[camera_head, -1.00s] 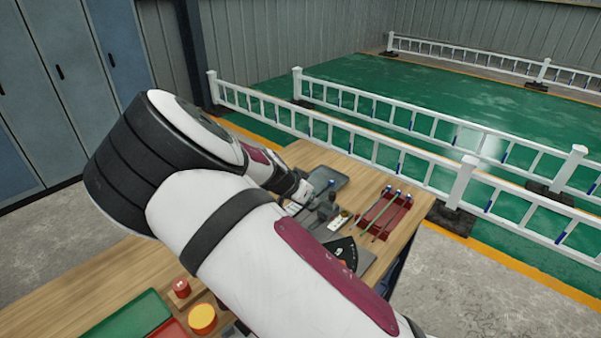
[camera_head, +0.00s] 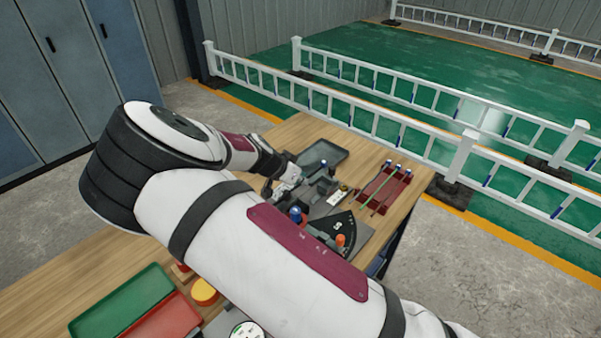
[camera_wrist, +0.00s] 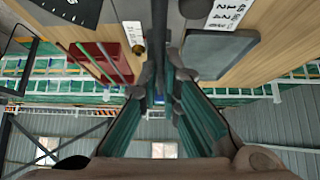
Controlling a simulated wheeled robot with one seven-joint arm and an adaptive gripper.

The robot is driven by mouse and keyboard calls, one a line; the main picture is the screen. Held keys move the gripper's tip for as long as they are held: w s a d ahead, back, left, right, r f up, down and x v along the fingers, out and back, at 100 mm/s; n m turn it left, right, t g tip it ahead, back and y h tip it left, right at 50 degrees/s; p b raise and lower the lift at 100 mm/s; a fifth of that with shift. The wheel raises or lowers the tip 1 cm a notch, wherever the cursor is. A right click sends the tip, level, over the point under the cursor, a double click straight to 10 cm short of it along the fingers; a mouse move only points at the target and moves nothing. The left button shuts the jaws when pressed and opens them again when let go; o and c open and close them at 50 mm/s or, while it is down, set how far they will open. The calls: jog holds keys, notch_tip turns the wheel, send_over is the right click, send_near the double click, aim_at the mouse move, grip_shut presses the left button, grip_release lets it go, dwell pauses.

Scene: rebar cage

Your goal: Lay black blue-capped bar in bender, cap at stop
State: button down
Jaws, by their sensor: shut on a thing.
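My gripper (camera_head: 291,181) is shut on a thin dark bar (camera_wrist: 158,25), which runs up between the fingertips in the wrist view, where the gripper (camera_wrist: 160,80) also shows. A blue cap (camera_head: 323,162) shows just beyond the gripper, and blue (camera_wrist: 158,99) shows between the fingers; it seems to belong to the held bar. The bender (camera_head: 318,232) is a grey plate with a black fan-shaped scale (camera_head: 342,226), a blue-topped post (camera_head: 296,214) and an orange-topped post (camera_head: 340,240). My arm hides part of it. Contact between bar and bender cannot be told.
A red rack (camera_head: 371,197) at the right holds several blue-capped bars; it also shows in the wrist view (camera_wrist: 88,66). A dark grey tray (camera_head: 330,152) lies behind my gripper. Green (camera_head: 125,300) and red (camera_head: 168,322) trays and a yellow round piece (camera_head: 205,291) stand near.

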aim_at(292, 191)
notch_tip(292, 191, down, 6)
jog(key=shift+r+b, duration=0.1)
jog(key=shift+b, duration=0.4)
jog(key=shift+s+a+f, duration=0.1)
jog(key=shift+s+f, duration=0.1)
jog(key=shift+f, duration=1.05)
jog(key=shift+a+b, duration=0.15)
jog(key=shift+b, duration=0.15)
jog(key=shift+w, duration=0.15)
jog(key=c, duration=1.7)
grip_release()
jog(key=v, duration=0.5)
jog(key=w+d+r+v, duration=0.1)
jog(key=v, duration=0.2)
jog(key=shift+r, duration=0.1)
jog(key=shift+s+d+r, duration=0.15)
jog(key=shift+s+r, duration=0.05)
jog(key=shift+r, duration=0.15)
jog(key=shift+d, duration=0.1)
